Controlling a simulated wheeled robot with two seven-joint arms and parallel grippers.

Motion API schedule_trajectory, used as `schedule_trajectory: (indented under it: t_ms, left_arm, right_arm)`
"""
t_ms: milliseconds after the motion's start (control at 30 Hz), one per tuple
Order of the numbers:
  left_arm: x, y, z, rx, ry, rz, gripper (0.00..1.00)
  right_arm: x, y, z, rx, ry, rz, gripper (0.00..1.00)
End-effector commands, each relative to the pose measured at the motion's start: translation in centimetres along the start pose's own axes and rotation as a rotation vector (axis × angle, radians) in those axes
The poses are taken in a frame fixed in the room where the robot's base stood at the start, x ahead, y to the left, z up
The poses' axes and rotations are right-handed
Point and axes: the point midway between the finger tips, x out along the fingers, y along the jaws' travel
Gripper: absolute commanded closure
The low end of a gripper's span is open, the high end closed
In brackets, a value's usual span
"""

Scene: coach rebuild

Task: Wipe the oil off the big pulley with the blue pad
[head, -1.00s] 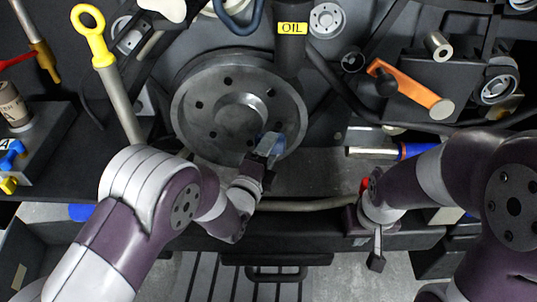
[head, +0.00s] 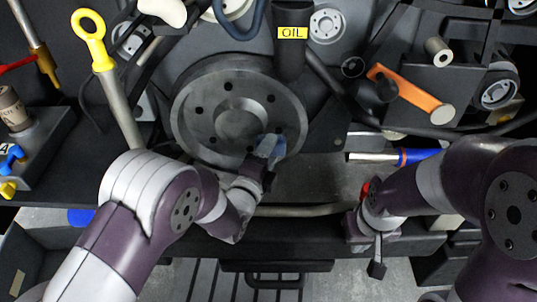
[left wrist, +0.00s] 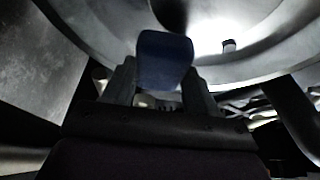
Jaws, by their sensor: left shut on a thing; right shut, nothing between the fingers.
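The big pulley (head: 240,85) is a dark grey metal disc with a ring of holes, in the upper middle of the head view. Oil on its face cannot be told apart from the grey shading. My left gripper (head: 265,165) is shut on the blue pad (head: 271,147), in front of the pulley's lower right rim. In the left wrist view the pad (left wrist: 165,60) stands up between the fingers, overlapping the pulley face (left wrist: 235,50); contact cannot be told. My right gripper (head: 377,262) points down near the front edge, shut and empty.
A neck labelled OIL (head: 292,50) rises just above the pulley. A yellow-ringed dipstick (head: 103,60) stands at its left. An orange-handled lever (head: 410,92) and a blue-and-silver tool (head: 395,157) are to the right. A dark rail with a handle (head: 275,267) runs along the front.

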Motion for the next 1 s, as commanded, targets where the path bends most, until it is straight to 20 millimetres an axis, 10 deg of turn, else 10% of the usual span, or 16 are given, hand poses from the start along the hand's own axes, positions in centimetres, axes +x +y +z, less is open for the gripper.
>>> schedule_trajectory:
  t_ms: [1000]
  left_arm:
    - [2.4,0.0,-3.3,0.0,-0.001,0.0,0.76]
  right_arm:
    - [0.9,0.0,0.1,0.0,0.0,0.0,1.0]
